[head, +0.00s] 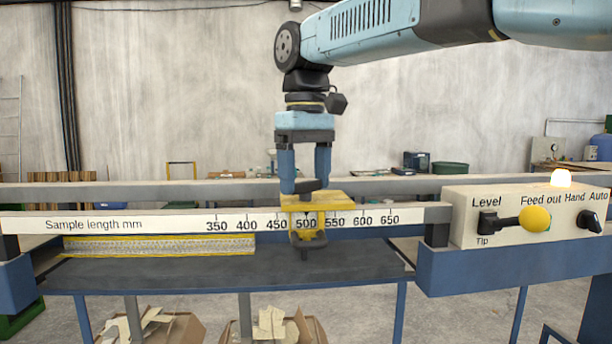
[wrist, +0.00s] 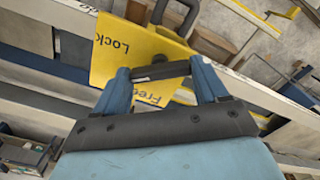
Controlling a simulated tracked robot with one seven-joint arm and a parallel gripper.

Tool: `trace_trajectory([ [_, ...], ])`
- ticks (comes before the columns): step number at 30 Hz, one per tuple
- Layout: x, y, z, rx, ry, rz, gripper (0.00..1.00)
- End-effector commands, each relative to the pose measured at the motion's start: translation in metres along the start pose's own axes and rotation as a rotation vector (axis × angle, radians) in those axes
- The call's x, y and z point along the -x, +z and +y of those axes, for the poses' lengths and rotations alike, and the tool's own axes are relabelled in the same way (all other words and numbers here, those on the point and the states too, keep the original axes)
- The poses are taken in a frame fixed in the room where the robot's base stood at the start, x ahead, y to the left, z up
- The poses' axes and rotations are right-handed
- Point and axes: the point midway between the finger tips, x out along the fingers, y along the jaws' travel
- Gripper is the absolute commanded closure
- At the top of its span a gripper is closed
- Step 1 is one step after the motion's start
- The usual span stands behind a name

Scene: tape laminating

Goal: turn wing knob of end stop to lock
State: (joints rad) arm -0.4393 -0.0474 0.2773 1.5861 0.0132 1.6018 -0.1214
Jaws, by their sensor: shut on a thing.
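The yellow end stop (head: 325,201) sits on the sample length rail near the 500 mark. Its wing knob (head: 309,185) is a dark bar on top of the yellow plate. My gripper (head: 305,188) points straight down over the end stop and is shut on the knob. In the wrist view the knob (wrist: 161,71) lies between the two blue fingers of my gripper (wrist: 165,76). The word "Lock" shows on the yellow plate (wrist: 118,62) at upper left. The word "Free" shows below the knob, partly hidden by the gripper. A dark handle (head: 309,241) hangs at the end stop's front.
The front rail (head: 140,223) carries the length scale, with a second rail (head: 130,191) behind. A control box (head: 465,222) with a yellow-knobbed lever (head: 535,219) stands at the right. A yellow-edged strip (head: 160,245) lies on the dark table (head: 200,277) at the left.

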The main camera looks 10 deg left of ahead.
Motion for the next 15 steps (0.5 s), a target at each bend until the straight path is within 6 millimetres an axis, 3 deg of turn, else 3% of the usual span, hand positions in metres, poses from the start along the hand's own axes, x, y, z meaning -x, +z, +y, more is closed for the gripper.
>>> trace_trajectory([
  [15,0.0017,-0.0004,0.0018,-0.441,0.001,0.006,0.58],
])
